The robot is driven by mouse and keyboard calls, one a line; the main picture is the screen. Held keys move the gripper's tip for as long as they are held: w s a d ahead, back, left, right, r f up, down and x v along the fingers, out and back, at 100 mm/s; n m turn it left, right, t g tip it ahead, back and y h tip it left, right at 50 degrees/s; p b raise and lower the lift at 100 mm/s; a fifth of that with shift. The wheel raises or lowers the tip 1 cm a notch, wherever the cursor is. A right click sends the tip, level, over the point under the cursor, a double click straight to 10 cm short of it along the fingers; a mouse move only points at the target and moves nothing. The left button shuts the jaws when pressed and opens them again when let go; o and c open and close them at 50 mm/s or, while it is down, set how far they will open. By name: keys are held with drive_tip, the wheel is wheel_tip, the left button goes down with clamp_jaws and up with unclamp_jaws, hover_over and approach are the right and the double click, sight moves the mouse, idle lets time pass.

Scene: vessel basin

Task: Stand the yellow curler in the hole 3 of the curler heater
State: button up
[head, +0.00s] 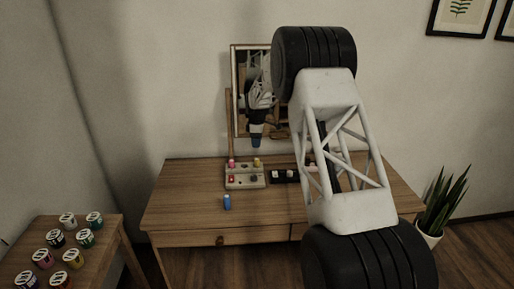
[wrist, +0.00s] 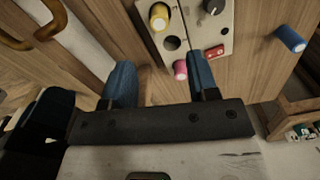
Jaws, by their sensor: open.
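The yellow curler (head: 256,162) stands at the back right of the curler heater (head: 245,184). In the wrist view the yellow curler (wrist: 158,16) is at the top, upright on the heater panel (wrist: 193,32). A dark empty hole (wrist: 172,43) lies between it and the pink curler (wrist: 180,70). I cannot read any hole numbers. My gripper (head: 256,142) hangs above the back of the heater. In the wrist view my gripper (wrist: 161,66) has its blue fingers wide apart with nothing held between them.
A blue curler (head: 227,202) stands on the table (head: 185,205) in front of the heater. The heater has a red switch (wrist: 214,52) and dark knob (wrist: 212,6). A mirror (head: 236,90) rises behind. A side table at left holds several small jars (head: 43,258).

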drive_tip(key=shift+r, duration=0.3)
idle(0.6)
drive_tip(key=s+d+r+m, duration=0.2)
drive_tip(key=s+r+m, duration=0.1)
drive_tip(key=s+r, duration=0.65)
drive_tip(key=s+d+r+m+t, duration=0.15)
drive_tip(key=s+r, duration=0.45)
drive_tip(key=s, duration=0.7)
drive_tip(key=s+d+r+m, duration=0.3)
drive_tip(key=s+r, duration=0.4)
drive_tip(key=s, duration=0.4)
drive_tip(key=s+d+f+m, duration=0.1)
drive_tip(key=s+m, duration=0.1)
drive_tip(key=s, duration=1)
drive_tip(key=s+d+f+m, duration=0.1)
drive_tip(key=s+m, duration=0.2)
drive_tip(key=s, duration=1)
drive_tip(key=s+d+f+m+t, duration=0.1)
drive_tip(key=s+f+m, duration=0.1)
drive_tip(key=s, duration=1.1)
drive_tip(key=shift+s+d+m, duration=0.15)
drive_tip(key=shift+s+m, duration=0.1)
drive_tip(key=shift+m, duration=0.5)
drive_tip(key=shift+o, duration=0.3)
drive_tip(key=shift+r, duration=0.1)
